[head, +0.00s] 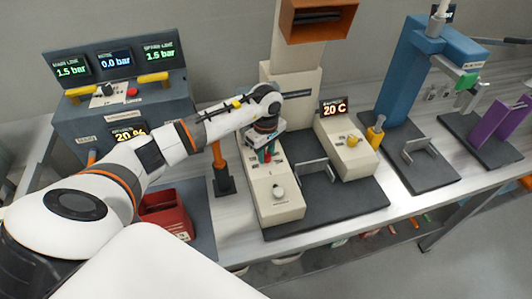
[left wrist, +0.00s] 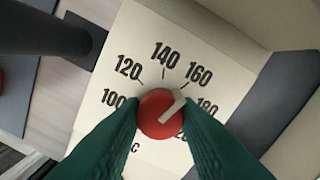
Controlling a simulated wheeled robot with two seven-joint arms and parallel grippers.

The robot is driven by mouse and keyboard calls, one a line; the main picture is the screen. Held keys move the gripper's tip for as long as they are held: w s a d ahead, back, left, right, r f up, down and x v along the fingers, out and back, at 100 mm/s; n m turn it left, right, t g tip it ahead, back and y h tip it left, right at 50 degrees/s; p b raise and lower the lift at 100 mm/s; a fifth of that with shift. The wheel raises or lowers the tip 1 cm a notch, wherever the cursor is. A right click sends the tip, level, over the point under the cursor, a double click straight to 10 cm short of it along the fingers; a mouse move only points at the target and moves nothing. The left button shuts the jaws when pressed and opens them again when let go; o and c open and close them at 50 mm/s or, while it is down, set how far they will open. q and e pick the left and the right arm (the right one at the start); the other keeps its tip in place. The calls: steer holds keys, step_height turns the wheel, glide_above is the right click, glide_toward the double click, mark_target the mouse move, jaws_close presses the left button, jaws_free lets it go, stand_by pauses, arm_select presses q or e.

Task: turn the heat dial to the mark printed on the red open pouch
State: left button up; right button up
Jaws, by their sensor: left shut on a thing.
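The heat dial (left wrist: 154,120) is a round red knob with a pale pointer on a cream panel, in the left wrist view. Its scale shows 100, 120, 140, 160 and 180; a further number is partly hidden. The pointer aims up and right, about at 160. My left gripper (left wrist: 160,115) has its green fingers on both sides of the knob, shut on it. In the head view my left gripper (head: 264,154) is over the cream machine (head: 283,207) and mostly covers the dial. The red open pouch (head: 165,211) stands left of the machine; its printed label is too small to read.
A display (head: 334,107) on the cream machine reads 20 C. A grey pressure console (head: 120,105) is at the left, a blue press (head: 403,75) at the right.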

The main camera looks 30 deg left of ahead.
arm_select(q)
steer(key=n+b, duration=0.2)
steer(key=n, duration=0.1)
steer(key=shift+f, duration=0.1)
steer(key=n+b, duration=0.2)
steer(key=n, duration=0.2)
steer(key=shift+n, duration=0.4)
steer(key=n+b, duration=0.1)
steer(key=n, duration=0.3)
steer(key=shift+n+b, duration=0.3)
steer(key=shift+b, duration=0.1)
steer(key=n+b, duration=0.1)
steer(key=n, duration=0.3)
steer(key=o, duration=1)
steer(key=shift+c, duration=0.2)
steer(key=shift+r, duration=0.25)
